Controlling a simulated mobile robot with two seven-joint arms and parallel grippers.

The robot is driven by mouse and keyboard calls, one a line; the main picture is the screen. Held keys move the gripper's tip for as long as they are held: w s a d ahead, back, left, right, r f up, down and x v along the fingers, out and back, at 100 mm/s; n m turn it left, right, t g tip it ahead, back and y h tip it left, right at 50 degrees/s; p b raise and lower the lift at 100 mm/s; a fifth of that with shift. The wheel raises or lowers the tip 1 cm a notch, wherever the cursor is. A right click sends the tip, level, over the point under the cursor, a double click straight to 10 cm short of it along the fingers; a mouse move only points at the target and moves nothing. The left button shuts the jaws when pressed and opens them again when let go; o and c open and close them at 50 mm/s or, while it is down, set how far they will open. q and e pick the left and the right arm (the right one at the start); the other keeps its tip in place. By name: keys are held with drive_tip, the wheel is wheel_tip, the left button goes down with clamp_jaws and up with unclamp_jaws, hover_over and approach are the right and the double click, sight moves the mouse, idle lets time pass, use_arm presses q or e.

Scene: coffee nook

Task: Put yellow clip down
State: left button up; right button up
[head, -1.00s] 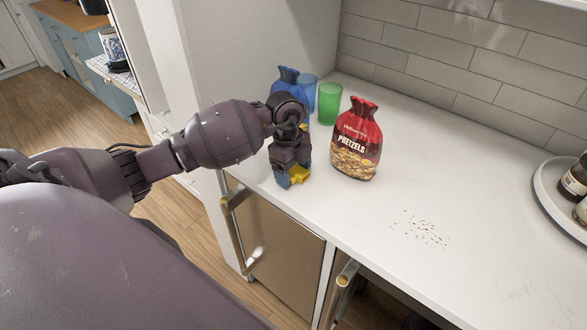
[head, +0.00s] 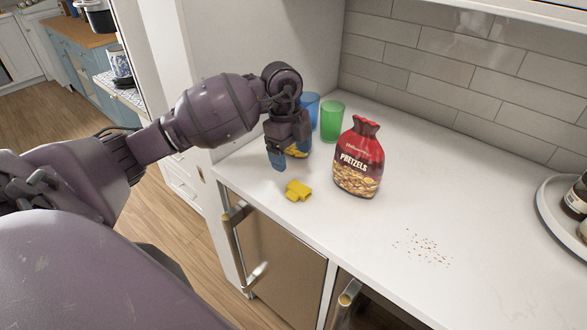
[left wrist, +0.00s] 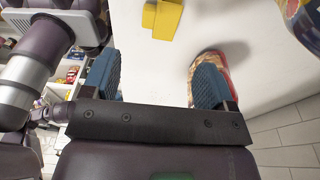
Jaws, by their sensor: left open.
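The yellow clip (head: 298,190) lies on the white counter (head: 375,245) near its front edge, left of and in front of the pretzel bag. In the left wrist view the clip (left wrist: 162,18) shows at the top, beyond my fingers and apart from them. My left gripper (head: 288,158) is above the counter just behind the clip. Its blue fingers are spread with nothing between them in the left wrist view (left wrist: 155,72). My right gripper is not in view.
The red pretzel bag (head: 360,160) stands right of my left gripper. A green cup (head: 332,121) and a blue cup (head: 312,105) stand behind. A bag is mostly hidden behind the gripper. Crumbs (head: 423,248) lie on the right. A round tray (head: 548,205) stands at far right.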

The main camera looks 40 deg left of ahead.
use_arm(q)
drive_tip(key=shift+a+r, duration=0.15)
drive_tip(key=shift+r, duration=0.85)
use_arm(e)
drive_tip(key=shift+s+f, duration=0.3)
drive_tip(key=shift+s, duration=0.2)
